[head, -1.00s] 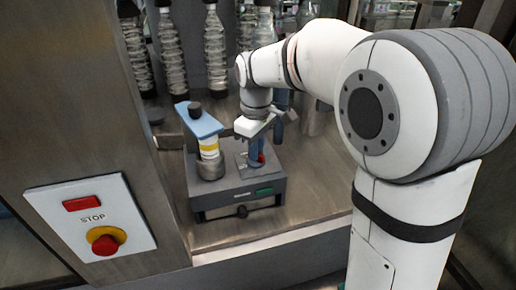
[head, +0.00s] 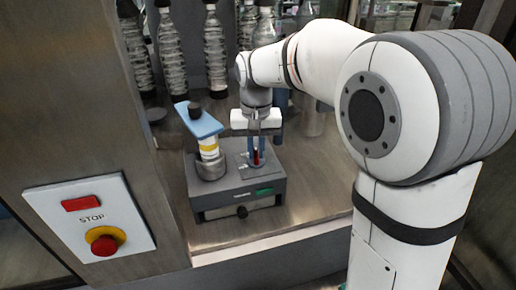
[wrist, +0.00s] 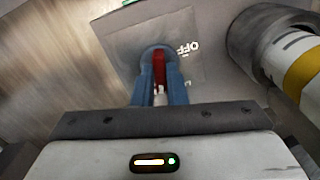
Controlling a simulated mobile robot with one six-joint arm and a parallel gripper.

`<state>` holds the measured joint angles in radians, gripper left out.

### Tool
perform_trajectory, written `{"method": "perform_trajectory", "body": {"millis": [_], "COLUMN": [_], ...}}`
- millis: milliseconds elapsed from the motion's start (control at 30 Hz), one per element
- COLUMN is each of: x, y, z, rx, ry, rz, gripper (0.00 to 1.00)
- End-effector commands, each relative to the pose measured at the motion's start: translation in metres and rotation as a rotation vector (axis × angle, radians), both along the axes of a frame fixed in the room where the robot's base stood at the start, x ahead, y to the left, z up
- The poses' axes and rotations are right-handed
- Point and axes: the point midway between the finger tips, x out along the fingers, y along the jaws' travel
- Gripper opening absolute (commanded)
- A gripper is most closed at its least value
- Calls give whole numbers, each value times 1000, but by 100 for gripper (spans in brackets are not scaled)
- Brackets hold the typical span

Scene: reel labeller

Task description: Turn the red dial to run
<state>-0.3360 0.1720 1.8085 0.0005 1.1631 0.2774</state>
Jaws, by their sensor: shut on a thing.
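The red dial (head: 257,157) sits on a square plate (wrist: 118,40) on top of the grey labeller box (head: 215,203). It also shows in the wrist view (wrist: 159,65), as a narrow red bar between my two blue fingers. My gripper (head: 256,160) points down from above and is shut on the dial, one finger on each side. The word OFF (wrist: 188,48) is printed on the plate just right of the dial in the wrist view. My fingers partly cover the dial, and I see no run mark.
A white cylinder with a yellow band (head: 209,150) stands in a grey cup left of the dial, under a blue arm (head: 201,122) with a black knob. A stop panel (head: 132,198) with a red button is at left.

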Motion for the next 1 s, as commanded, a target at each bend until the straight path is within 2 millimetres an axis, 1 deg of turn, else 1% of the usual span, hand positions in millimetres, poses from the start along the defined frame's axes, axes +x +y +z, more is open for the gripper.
{"method": "perform_trajectory", "body": {"millis": [33,200,433,700,1000], "x": [3,3,3,3,3], "y": [1,1,1,1,1], "z": [4,4,4,4,4], "rx": [4,5,5,6,6], "ry": [-14,-14,-15,-15,-14], "rz": [-37,-157,-264,-314,-319], "gripper": [0,0,0,0,0]}}
